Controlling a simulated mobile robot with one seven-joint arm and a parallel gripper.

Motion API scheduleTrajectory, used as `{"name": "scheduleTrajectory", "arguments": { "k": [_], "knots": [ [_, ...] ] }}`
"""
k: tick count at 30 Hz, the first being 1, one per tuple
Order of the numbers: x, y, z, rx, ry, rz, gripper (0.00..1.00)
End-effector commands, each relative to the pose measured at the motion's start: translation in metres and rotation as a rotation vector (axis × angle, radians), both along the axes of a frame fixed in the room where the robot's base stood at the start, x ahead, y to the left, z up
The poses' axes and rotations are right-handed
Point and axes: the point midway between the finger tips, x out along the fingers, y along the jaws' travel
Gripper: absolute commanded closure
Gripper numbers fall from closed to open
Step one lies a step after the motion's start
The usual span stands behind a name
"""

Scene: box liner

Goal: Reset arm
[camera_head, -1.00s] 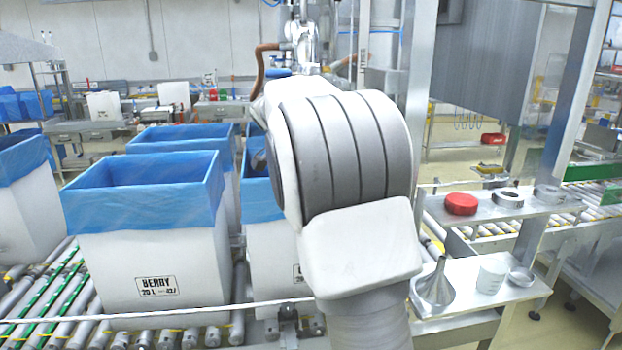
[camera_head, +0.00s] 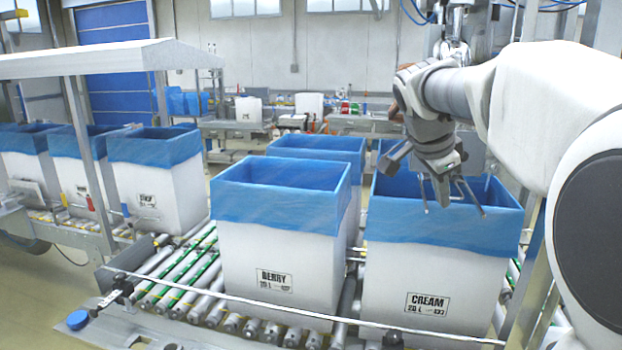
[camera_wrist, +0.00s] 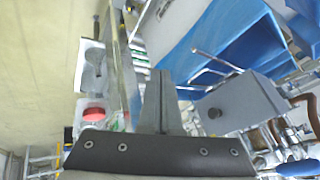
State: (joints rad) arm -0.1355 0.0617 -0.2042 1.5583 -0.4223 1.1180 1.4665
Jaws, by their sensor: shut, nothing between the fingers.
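My gripper (camera_head: 391,166) hangs at the upper right of the head view, above the open blue-lined white box labelled CREAM (camera_head: 424,264). The wrist view shows its dark grey fingers (camera_wrist: 160,76) together, with nothing held between them. A grey block with thin metal prongs (camera_wrist: 250,102) sits beside the fingers. In the head view, the prongs overlap the box's opening and rim; I cannot tell whether they touch the liner. My arm reaches in from the right edge.
The blue-lined BERRY box (camera_head: 272,255) stands left of the CREAM box on the roller conveyor (camera_head: 190,288). Another lined box (camera_head: 318,148) stands behind it. Several lined boxes stand at far left. A red lid (camera_wrist: 93,114) lies on a side shelf in the wrist view.

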Motion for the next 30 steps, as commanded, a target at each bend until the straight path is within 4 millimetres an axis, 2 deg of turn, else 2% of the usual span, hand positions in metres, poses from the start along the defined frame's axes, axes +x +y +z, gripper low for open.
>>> {"name": "scheduleTrajectory", "arguments": {
  "k": [1, 8, 18, 21, 24, 30],
  "knots": [
    [-0.020, 0.006, -0.002, 0.006, 0.026, 0.080, 1.00],
    [-0.099, 0.042, -0.025, -0.015, 0.127, 0.496, 1.00],
    [-0.209, 0.094, -0.084, -0.151, 0.195, 1.076, 1.00],
    [-0.231, 0.104, -0.102, -0.197, 0.203, 1.196, 1.00],
    [-0.245, 0.110, -0.114, -0.234, 0.209, 1.277, 1.00],
    [-0.253, 0.113, -0.123, -0.257, 0.215, 1.329, 1.00]
  ]
}}
